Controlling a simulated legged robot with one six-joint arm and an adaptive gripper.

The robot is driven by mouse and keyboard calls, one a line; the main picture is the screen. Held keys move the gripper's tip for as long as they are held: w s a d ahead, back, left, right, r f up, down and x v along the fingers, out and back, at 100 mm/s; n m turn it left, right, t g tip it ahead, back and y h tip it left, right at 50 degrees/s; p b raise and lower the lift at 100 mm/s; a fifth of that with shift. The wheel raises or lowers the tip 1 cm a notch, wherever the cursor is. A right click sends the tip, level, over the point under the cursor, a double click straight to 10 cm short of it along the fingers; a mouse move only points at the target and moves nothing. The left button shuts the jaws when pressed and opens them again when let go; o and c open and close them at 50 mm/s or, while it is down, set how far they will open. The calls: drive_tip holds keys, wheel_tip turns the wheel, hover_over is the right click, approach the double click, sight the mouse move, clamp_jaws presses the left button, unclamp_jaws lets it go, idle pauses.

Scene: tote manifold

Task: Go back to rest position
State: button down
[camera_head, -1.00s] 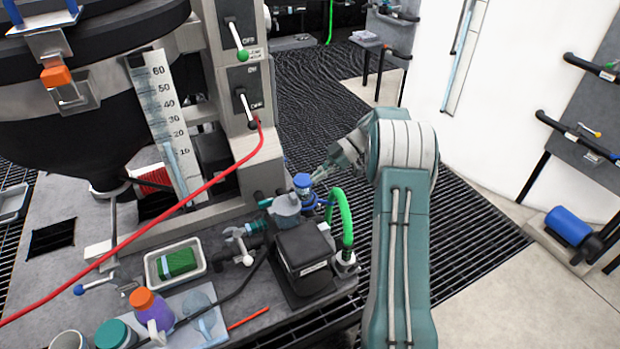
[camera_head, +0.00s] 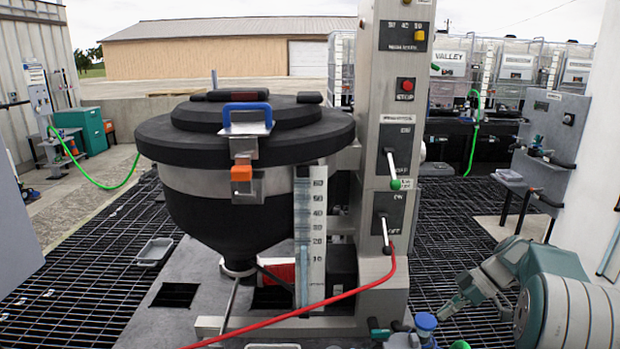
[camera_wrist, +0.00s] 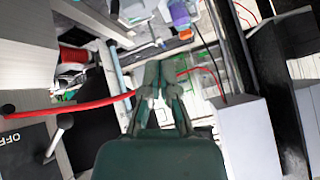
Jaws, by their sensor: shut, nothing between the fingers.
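My gripper (camera_head: 446,308) is at the lower right of the head view, on my green and white arm, with its fingers pointing down and left. It is close to a blue-capped valve fitting (camera_head: 426,323) at the bottom edge, and a gap shows between them. In the wrist view the gripper's fingertips (camera_wrist: 160,68) come together with nothing between them. The fingers point over the bench, where a purple bottle (camera_wrist: 180,15) shows beyond them.
A black-lidded hopper (camera_head: 240,180) stands centre left beside a grey control column (camera_head: 392,130). A red hose (camera_head: 340,296) runs across its base. Dark grating (camera_head: 450,225) lies open between column and panel.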

drive_tip(key=s+a+r+m+t+h, duration=0.1)
drive_tip(key=s+a+r+m+h, duration=0.5)
drive_tip(key=s+a+r, duration=0.5)
drive_tip(key=s+a+m+t+h, duration=0.1)
drive_tip(key=s+m, duration=0.3)
drive_tip(key=s, duration=0.4)
drive_tip(key=s+a+f+m+t+h, duration=0.1)
drive_tip(key=s+a+m+t, duration=0.2)
drive_tip(key=s, duration=0.6)
drive_tip(key=shift+a+f+m+t+h, duration=0.25)
drive_tip(key=shift+m+t+h, duration=0.2)
drive_tip(key=shift+m, duration=0.25)
